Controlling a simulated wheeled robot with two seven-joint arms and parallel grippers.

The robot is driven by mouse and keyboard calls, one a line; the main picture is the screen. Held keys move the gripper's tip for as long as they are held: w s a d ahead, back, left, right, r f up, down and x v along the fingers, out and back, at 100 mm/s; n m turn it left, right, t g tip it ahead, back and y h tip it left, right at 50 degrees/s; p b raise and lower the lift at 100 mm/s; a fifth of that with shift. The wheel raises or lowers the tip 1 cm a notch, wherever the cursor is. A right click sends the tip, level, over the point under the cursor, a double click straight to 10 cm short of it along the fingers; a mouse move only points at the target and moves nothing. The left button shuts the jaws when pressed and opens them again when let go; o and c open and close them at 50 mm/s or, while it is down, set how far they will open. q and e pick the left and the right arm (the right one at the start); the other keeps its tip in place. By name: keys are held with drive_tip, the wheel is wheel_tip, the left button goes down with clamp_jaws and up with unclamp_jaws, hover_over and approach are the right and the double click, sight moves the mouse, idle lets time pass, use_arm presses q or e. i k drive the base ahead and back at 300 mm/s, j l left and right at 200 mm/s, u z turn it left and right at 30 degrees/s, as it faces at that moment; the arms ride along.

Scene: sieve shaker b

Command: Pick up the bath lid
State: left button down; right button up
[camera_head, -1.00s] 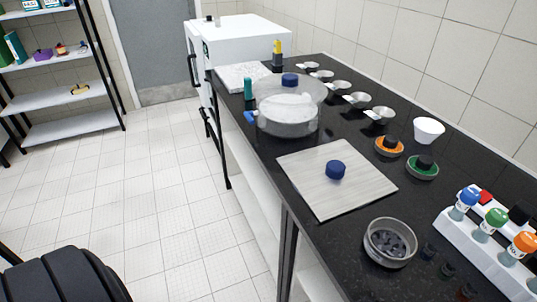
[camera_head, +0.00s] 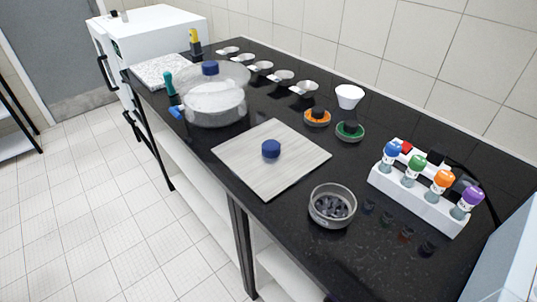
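The bath is a round, clear vessel (camera_head: 215,108) on the black bench at the left. A clear round lid (camera_head: 235,76) with a dark blue knob (camera_head: 210,68) sits at its top and looks tilted or offset toward the back. A second dark blue knob (camera_head: 271,149) stands on the pale square board in the middle of the bench. I cannot tell whether it belongs to another lid. Neither of my grippers shows in the head view.
The black bench (camera_head: 300,262) holds a pale board (camera_head: 240,156), a glass dish (camera_head: 332,206) of dark pieces, a white rack (camera_head: 420,203) of colour-capped bottles, several metal scoops, an orange dish (camera_head: 317,117) and a green dish (camera_head: 350,131). Open floor (camera_head: 90,220) lies left.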

sight(270, 157)
drive_tip(key=z, duration=0.4)
drive_tip(key=k+l+z, duration=0.1)
drive_tip(key=z, duration=0.35)
drive_tip(key=l+z, duration=0.1)
drive_tip(key=z, duration=0.3)
drive_tip(key=l+z, duration=0.1)
drive_tip(key=z, duration=0.35)
drive_tip(key=l+z, duration=0.1)
drive_tip(key=z, duration=0.3)
drive_tip(key=k+j, duration=0.15)
drive_tip(key=j, duration=0.2)
drive_tip(key=k+j, duration=0.15)
drive_tip(key=j, duration=0.2)
drive_tip(key=k+j, duration=0.15)
drive_tip(key=j, duration=0.2)
drive_tip(key=k+j, duration=0.15)
drive_tip(key=j, duration=0.2)
drive_tip(key=k+j, duration=0.15)
drive_tip(key=j, duration=0.2)
drive_tip(key=k+j, duration=0.15)
drive_tip(key=j, duration=0.2)
